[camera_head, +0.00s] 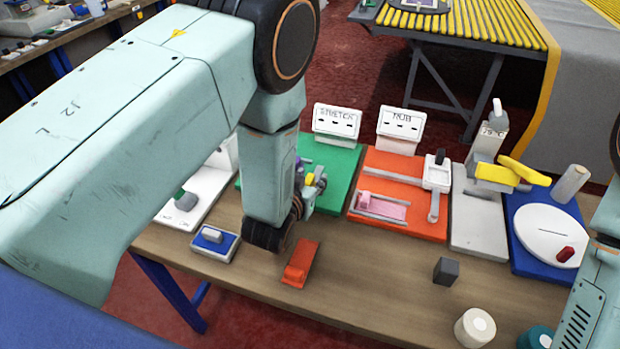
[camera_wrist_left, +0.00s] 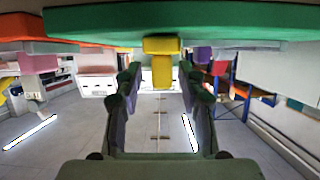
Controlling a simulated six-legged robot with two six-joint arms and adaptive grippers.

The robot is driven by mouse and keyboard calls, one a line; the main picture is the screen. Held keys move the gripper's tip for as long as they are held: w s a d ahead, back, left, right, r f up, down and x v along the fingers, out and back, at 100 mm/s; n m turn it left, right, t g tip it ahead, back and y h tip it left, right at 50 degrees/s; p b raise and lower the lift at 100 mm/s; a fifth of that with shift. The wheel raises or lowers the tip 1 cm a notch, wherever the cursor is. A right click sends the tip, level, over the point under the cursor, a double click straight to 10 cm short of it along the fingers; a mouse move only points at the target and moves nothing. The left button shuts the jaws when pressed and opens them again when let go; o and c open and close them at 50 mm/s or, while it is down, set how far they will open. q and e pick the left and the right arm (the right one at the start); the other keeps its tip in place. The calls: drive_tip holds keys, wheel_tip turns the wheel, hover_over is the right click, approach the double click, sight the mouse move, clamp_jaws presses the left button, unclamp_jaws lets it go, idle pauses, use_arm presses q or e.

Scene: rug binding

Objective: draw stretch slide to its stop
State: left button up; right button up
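A small yellow handle (camera_head: 310,180) shows at the board beside my left gripper (camera_head: 318,178). In the left wrist view the yellow handle (camera_wrist_left: 162,68) sits between the two fingers of my left gripper (camera_wrist_left: 161,82), below the green board edge (camera_wrist_left: 250,20). The fingers are apart, with a gap visible beside the handle. My left forearm hides much of the green board and the slide. My right arm shows at the right edge; its gripper is out of view.
The orange RUB board (camera_head: 385,222) lies right of the green one. A blue pad (camera_head: 215,243) and an orange block (camera_head: 300,263) lie near the table front. A dark block (camera_head: 446,271) and a white spool (camera_head: 475,328) stand front right.

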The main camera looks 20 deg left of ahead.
use_arm(q)
drive_tip(key=shift+a, duration=0.15)
drive_tip(key=shift+w, duration=0.1)
drive_tip(key=shift+c, duration=0.7)
clamp_jaws()
